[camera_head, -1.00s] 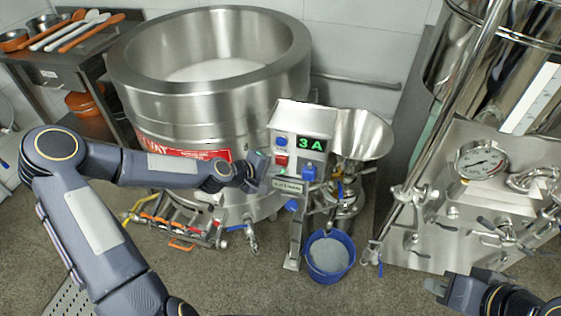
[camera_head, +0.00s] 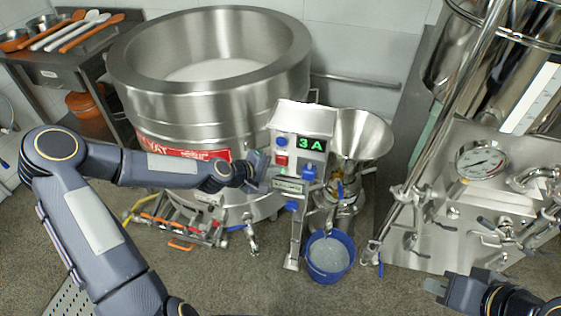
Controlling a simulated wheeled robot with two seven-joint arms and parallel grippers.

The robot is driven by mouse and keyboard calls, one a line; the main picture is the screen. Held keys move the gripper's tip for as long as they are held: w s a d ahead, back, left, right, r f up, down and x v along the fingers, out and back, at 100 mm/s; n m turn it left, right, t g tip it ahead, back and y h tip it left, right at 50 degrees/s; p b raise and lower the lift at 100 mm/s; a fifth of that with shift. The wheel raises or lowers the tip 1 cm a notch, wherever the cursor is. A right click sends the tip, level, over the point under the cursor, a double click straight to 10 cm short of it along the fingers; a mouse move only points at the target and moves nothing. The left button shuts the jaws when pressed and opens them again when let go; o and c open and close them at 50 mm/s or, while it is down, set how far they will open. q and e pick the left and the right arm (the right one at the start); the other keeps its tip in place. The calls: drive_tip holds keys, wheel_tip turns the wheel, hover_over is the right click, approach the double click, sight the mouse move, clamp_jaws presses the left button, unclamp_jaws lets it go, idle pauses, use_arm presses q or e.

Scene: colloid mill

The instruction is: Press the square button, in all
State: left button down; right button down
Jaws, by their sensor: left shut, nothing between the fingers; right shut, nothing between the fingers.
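The control box (camera_head: 318,122) of the mill has a green display reading "3 A" (camera_head: 312,145). Left of the display are a small blue button (camera_head: 281,141) and, below it, a red, square-looking button (camera_head: 281,160). A blue knob (camera_head: 309,174) sits under the display. My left gripper (camera_head: 262,166) is shut and empty, its tips at the left edge of the box beside the red button. I cannot tell whether they touch it. My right gripper (camera_head: 432,287) is shut and empty at the lower right, far from the box.
A steel funnel (camera_head: 368,139) stands right of the box, above a blue bucket (camera_head: 347,262) on the floor. A large steel vat (camera_head: 150,95) stands behind my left arm. A steel machine with a gauge (camera_head: 482,162) fills the right side. Open floor lies in front.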

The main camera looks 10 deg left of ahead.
use_arm(q)
drive_tip(key=shift+w, duration=0.15)
idle(0.4)
drive_tip(key=shift+w, duration=0.25)
drive_tip(key=shift+w+b, duration=0.35)
drive_tip(key=shift+w, duration=0.1)
idle(0.7)
drive_tip(key=shift+s, duration=0.85)
drive_tip(key=shift+s+a+b, duration=0.1)
drive_tip(key=shift+s+b, duration=0.4)
drive_tip(key=shift+s, duration=2)
